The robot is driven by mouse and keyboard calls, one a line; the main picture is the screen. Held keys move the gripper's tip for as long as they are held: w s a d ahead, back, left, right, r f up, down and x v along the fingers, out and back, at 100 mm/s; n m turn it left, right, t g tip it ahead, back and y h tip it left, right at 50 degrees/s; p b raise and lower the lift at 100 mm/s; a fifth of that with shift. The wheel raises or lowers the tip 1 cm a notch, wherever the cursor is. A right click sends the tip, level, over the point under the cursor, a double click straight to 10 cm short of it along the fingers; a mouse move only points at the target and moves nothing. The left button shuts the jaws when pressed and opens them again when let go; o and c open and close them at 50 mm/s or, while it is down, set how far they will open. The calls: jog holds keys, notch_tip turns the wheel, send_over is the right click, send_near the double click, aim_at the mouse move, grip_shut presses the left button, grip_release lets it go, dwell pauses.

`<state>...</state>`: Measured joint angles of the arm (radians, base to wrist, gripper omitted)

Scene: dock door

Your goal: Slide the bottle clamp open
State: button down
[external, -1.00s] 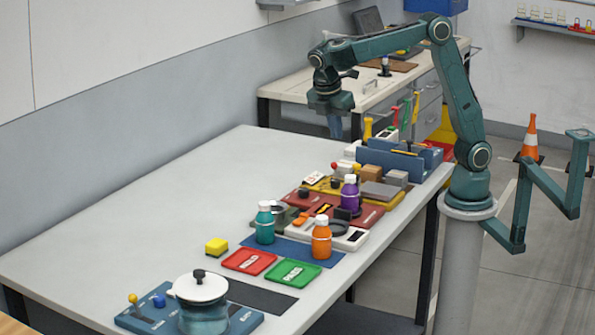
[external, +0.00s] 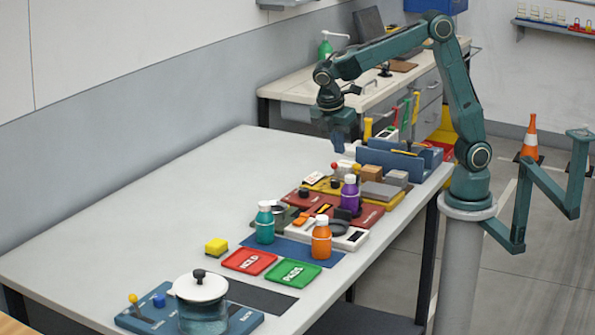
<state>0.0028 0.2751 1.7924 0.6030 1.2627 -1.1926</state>
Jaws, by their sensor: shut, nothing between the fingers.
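My gripper (external: 338,148) points down at the far part of the long table, above or close to a white block with a red knob. Its fingers are shut with nothing visible between them. The bottle clamp is hard to single out. A purple bottle (external: 350,195) stands upright among the small fixtures, by a red base (external: 372,219) with dark and orange parts, which may be the clamp. The clamp's jaws and slider are too small to read. My gripper is apart from the purple bottle, farther back.
A teal bottle (external: 265,224) and an orange bottle (external: 321,240) stand on a blue mat (external: 290,248). Red (external: 249,261) and green (external: 292,273) trays and a white-lidded pot (external: 202,288) are nearer. A blue holder (external: 392,158) stands at the far end. The table's left side is clear.

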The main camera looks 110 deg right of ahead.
aim_at(349, 175)
jog(key=x, duration=0.4)
jog(key=s+x, duration=0.1)
jog(key=x, duration=0.1)
jog(key=shift+s+d+r, duration=0.1)
jog(key=shift+s+d, duration=0.05)
jog(key=shift+d, duration=0.3)
jog(key=shift+s+d, duration=0.65)
jog(key=shift+s, duration=0.2)
jog(key=shift+s, duration=0.1)
jog(key=shift+s+d+f, duration=0.25)
jog(key=shift+s+d, duration=0.9)
jog(key=shift+d, duration=0.05)
